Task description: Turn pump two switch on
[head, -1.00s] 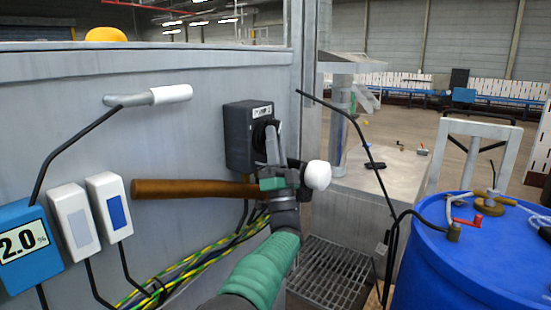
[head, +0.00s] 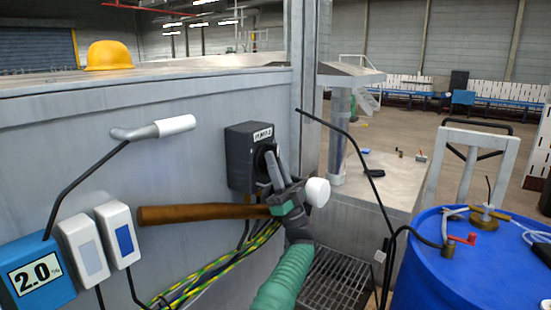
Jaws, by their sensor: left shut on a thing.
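The switch box (head: 240,160) is a dark grey box on the metal wall panel, with a small white label that I cannot read clearly. A black round knob (head: 262,155) is on its right-hand face. My left gripper (head: 274,168) reaches up to it from below, its fingers tilted up and left. It is shut on the knob, whose grip part is mostly hidden by the fingers. I cannot tell the switch setting. My right gripper is not in view.
A brown wooden handle (head: 200,214) runs along the panel behind my left gripper; a white rounded end (head: 316,191) shows beyond it. White switches (head: 118,235), a blue display box (head: 38,275) and cables (head: 222,262) are left. A blue barrel (head: 460,265) stands right.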

